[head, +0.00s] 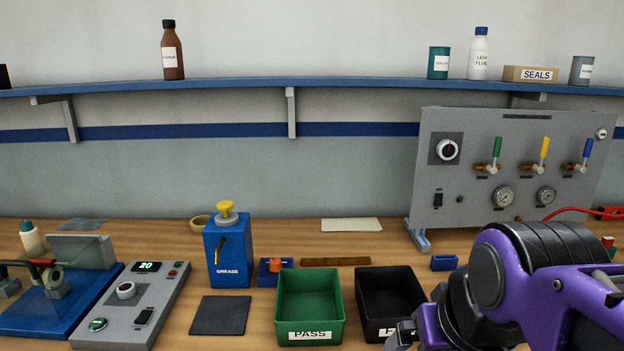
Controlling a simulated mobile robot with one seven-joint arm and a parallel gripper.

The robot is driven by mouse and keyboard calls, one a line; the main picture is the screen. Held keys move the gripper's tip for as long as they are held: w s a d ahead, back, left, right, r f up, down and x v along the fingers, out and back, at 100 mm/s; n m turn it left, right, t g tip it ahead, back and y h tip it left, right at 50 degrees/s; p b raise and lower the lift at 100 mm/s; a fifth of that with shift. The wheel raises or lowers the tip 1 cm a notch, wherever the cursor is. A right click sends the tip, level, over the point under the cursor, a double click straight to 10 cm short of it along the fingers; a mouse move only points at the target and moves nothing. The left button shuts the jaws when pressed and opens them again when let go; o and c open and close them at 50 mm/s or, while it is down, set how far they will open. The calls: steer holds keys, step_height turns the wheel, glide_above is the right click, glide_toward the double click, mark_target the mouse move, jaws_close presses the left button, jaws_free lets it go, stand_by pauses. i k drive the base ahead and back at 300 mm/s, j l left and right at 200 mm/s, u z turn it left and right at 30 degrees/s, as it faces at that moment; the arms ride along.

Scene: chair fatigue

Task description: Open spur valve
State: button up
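A grey valve panel (465,200) stands at the back right of the bench. It carries three brass valves in a row, with a green handle (497,147), a yellow handle (545,148) and a blue handle (587,149). All three handles point up, the yellow and blue ones leaning slightly right. The labels under them are too small to read, so I cannot tell which is the spur valve. My gripper (400,336) shows only in part at the bottom edge, by the black bin and well away from the panel. My purple arm fills the lower right.
A green PASS bin (310,279) and a black bin (390,273) stand at the front centre. Gauges (504,196), a dial (447,150) and a switch (438,199) share the panel. A red hose (570,211) leaves the panel at right. A blue shelf (230,87) runs above.

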mark_target(586, 154)
steer(key=z, duration=1.35)
steer(key=i+l+u, duration=0.2)
steer(key=l, duration=0.15)
